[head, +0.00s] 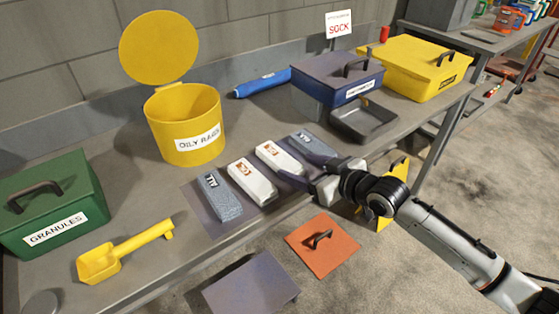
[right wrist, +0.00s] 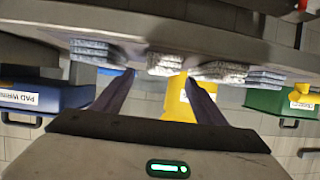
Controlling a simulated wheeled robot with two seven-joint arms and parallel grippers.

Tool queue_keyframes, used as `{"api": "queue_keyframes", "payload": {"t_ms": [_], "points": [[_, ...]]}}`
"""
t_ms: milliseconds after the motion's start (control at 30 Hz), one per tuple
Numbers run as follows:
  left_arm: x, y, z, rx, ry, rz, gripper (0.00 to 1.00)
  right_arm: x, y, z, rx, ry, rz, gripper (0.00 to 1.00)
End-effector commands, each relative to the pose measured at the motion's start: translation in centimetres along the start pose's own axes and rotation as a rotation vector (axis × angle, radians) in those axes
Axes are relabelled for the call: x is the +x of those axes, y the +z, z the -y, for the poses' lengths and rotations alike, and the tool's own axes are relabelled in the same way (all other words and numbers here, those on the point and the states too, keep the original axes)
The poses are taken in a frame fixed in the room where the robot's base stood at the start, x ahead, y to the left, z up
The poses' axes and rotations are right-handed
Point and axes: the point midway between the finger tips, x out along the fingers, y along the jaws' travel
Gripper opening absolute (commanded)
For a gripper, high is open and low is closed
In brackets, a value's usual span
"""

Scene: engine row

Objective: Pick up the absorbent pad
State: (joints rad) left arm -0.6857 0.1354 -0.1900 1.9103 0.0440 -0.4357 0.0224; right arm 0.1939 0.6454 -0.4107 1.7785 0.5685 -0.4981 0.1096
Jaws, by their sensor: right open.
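Four flat folded pads lie in a row on a dark mat (head: 205,219) near the bench's front edge. The outer two are grey, a left one (head: 220,196) and a right one (head: 312,145). The inner two are white with orange markings, one (head: 251,181) left of the other (head: 278,158). My right gripper (head: 295,163) is open at the front ends of the pads. In the right wrist view, its fingertips (right wrist: 159,76) point toward the right-hand white pad (right wrist: 165,64), which shows between them. I cannot tell whether they touch it. My left gripper is not in view.
A yellow bin (head: 185,115) with its lid up stands behind the pads. A green box (head: 50,205) and yellow scoop (head: 120,255) are at left. A blue box (head: 325,85), grey tray (head: 363,122) and yellow case (head: 415,65) are at back right. An orange plate (head: 315,255) lies below the bench edge.

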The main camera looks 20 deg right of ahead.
Motion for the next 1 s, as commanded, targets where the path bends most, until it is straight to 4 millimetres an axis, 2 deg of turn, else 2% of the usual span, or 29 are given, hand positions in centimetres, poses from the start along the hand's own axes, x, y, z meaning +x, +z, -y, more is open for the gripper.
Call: {"api": "queue_keyframes", "payload": {"t_ms": [300,600,667,867,900,1000], "points": [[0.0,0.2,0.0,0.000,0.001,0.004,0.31,4.3,0.5,0.2,0.001,0.000,0.000,0.66],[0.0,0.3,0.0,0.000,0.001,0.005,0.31,4.9,0.5,0.2,0.000,-0.001,0.002,0.66],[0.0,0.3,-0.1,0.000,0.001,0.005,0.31,4.9,0.5,0.2,0.000,-0.001,0.002,0.59],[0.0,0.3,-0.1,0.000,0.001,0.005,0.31,4.9,0.5,0.2,0.000,-0.001,0.002,0.25],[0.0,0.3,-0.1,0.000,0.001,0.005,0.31,4.9,0.5,0.2,0.000,-0.001,0.002,0.22],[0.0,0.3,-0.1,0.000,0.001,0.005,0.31,4.9,0.5,0.2,0.000,-0.001,0.001,0.22]]}}
